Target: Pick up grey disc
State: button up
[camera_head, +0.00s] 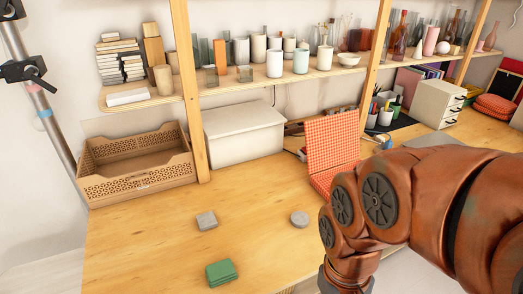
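The grey disc (299,219) is a small, round, flat piece lying on the wooden table (150,240), right of centre. A grey block (207,221) with squared edges lies to its left. A green block (221,273) lies nearer the front edge. My copper-coloured arm comes in from the right and bends down just right of the disc. My gripper is below the bottom edge of the view, so its fingers are hidden. Nothing covers the disc, and the arm looks apart from it.
A brown basket (90,190) and a white lidded box (244,151) stand at the back left. An open orange checkered box (333,142) stands behind the disc, close to my arm. Shelf posts rise behind, with glassware above. The table's left front is clear.

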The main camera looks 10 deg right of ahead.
aim_at(299, 219)
jog(key=k, duration=1.3)
jog(key=u, duration=0.8)
jog(key=i, duration=1.4)
jog(key=z, duration=0.8)
